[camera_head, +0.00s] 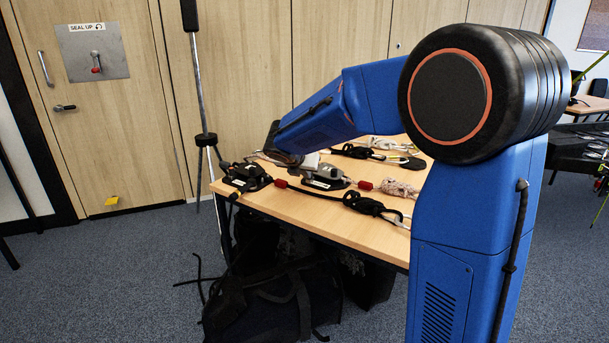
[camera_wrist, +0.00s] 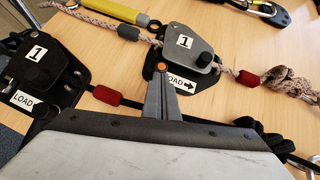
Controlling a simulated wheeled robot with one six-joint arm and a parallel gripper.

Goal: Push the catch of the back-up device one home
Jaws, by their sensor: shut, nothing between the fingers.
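A grey-plated device marked 1 (camera_wrist: 183,48) lies on the table on a pale rope, with a black knob and a LOAD arrow label. I take it for back-up device one. It also shows in the head view (camera_head: 326,174). A small round orange catch (camera_wrist: 161,67) shows at its near left edge. My gripper (camera_wrist: 164,76) is shut and empty, with its fingertips right at the orange catch. I cannot tell whether they touch it, and they cover part of the device's near edge. In the head view the fingers are hard to make out.
A black device marked 1 (camera_wrist: 38,65) lies close on the left on a black rope. Red sleeves (camera_wrist: 107,96) and a knotted pale rope (camera_wrist: 290,82) lie nearby. A yellow tool (camera_wrist: 128,12) is beyond. A dark bag (camera_head: 270,300) sits under the table.

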